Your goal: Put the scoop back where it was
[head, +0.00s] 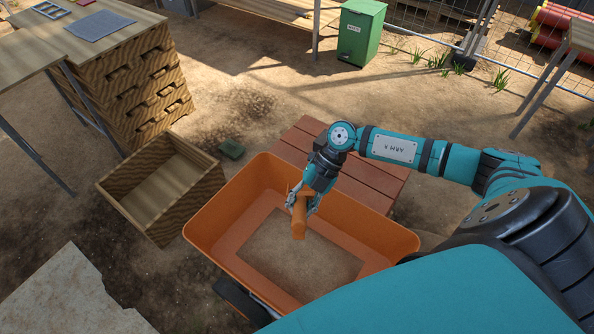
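My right gripper (303,202) reaches in from the right and is shut on the orange scoop (299,219). The scoop hangs over the orange tub (208,222), with its long part pointing down toward the front. The tub has sloping walls and a flat layer of brown sand (300,257) at its bottom. The scoop looks to be above the sand; I cannot tell the exact gap. The gripper's fingers hide part of the scoop. My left gripper is out of view.
A reddish slatted wooden table (378,185) stands right behind the tub.

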